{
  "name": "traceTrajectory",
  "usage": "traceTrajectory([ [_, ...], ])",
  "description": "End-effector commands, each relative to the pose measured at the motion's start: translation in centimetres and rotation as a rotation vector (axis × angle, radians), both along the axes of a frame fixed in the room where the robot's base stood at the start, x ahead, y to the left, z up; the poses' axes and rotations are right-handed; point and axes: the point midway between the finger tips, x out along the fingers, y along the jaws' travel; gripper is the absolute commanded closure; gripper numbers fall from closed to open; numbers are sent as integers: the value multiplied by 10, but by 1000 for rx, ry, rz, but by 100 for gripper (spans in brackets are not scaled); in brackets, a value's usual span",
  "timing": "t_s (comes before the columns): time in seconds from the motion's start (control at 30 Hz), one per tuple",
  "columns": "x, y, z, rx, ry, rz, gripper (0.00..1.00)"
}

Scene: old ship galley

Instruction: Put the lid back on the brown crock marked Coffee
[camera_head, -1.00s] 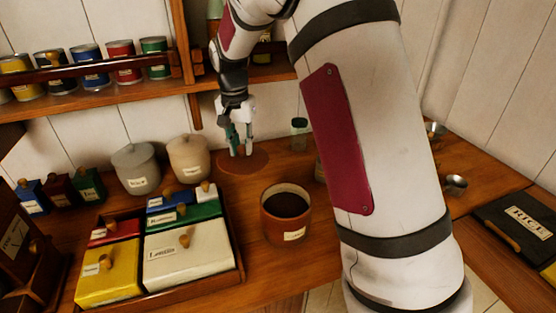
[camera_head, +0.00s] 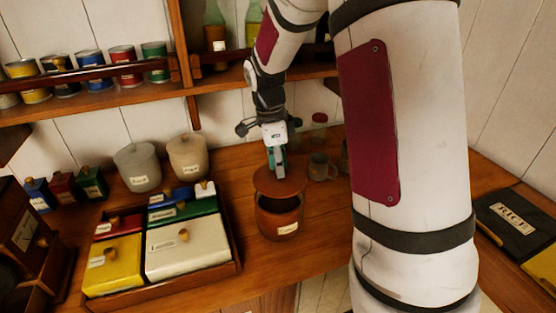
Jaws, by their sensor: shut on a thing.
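The brown crock (camera_head: 278,226) with a white label stands on the wooden counter, right of the tray of boxes. Its dark inside shows at the near part of the mouth. The round brown lid (camera_head: 290,184) is above the far part of the mouth and looks tilted or offset; whether it touches the rim I cannot tell. My gripper (camera_head: 278,174) is over the lid, shut on its knob, which the fingers hide.
A wooden tray (camera_head: 238,262) with several lidded boxes is left of the crock. A grey crock (camera_head: 138,168) and a beige crock (camera_head: 188,158) stand behind it. A glass mug (camera_head: 320,168) is just right of the lid. Shelves with tins are above.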

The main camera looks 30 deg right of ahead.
Motion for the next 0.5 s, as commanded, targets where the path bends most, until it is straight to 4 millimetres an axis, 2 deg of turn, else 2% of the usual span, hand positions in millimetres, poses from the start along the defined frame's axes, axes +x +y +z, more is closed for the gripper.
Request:
traceTrajectory([
  [0.3, 0, 0, -30, 1, 3, 0, 100],
  [0.5, 1, 0, -43, 0, 1, 2, 100],
])
